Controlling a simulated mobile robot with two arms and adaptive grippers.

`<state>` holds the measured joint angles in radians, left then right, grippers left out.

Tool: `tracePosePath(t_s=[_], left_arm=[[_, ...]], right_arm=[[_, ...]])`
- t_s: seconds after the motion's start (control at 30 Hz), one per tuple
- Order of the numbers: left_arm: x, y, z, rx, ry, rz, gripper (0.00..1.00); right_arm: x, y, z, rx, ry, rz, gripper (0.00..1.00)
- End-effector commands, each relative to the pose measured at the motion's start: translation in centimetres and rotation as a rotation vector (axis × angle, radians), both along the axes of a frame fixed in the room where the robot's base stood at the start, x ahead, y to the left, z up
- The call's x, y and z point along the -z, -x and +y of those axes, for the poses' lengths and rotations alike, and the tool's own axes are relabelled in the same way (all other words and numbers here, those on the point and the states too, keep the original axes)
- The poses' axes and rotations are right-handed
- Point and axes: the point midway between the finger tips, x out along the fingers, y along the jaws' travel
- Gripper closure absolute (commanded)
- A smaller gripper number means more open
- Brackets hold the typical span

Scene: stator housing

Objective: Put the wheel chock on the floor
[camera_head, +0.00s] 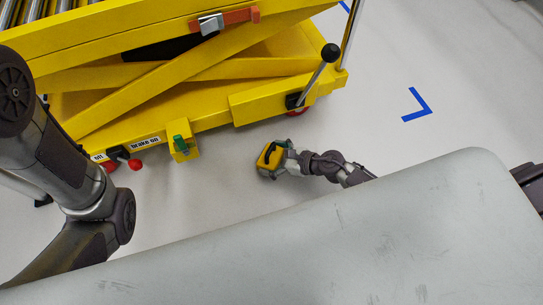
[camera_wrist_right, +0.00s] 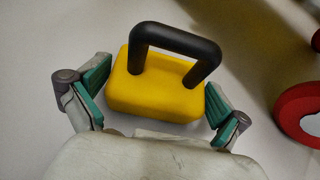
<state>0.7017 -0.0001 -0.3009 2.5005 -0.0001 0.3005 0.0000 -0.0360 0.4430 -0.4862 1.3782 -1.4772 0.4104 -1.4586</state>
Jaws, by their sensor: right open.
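The wheel chock (camera_head: 270,155) is a yellow block with a black handle. In the head view it is low by the floor, in front of the yellow lift cart. My right gripper (camera_head: 275,159) is at the chock, reaching in from the right. In the right wrist view the chock (camera_wrist_right: 155,95) sits between the green pads of my right gripper (camera_wrist_right: 157,82), which are spread open on both sides of it. The chock looks to rest on the floor, though its underside is hidden. My left arm shows at the left of the head view; its gripper is not in view.
The yellow lift cart (camera_head: 190,75) stands behind the chock, with a red-knobbed brake lever (camera_head: 135,164) and a green-topped bracket (camera_head: 182,147). A red wheel (camera_wrist_right: 302,115) is at the right in the wrist view. Grey floor (camera_head: 400,60) with blue marks lies clear to the right.

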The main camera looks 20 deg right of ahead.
Motion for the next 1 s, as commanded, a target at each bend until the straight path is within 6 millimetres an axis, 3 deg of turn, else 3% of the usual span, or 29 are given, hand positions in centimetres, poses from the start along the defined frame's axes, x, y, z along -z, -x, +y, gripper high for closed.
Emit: tracePosePath(t_s=[0.17,0.63,1.0], left_arm=[[-0.7,0.0,0.0,0.000,0.000,0.001,1.00],[-4.2,0.0,0.0,-0.001,-0.001,0.000,1.00],[-4.0,-0.9,0.0,-0.002,0.000,0.026,1.00]], right_arm=[[-0.7,0.3,-0.3,0.000,0.001,0.002,0.00],[-5.2,5.9,-6.3,0.001,0.001,0.003,0.00],[-6.2,7.2,-7.7,-0.001,0.000,0.000,0.00]])
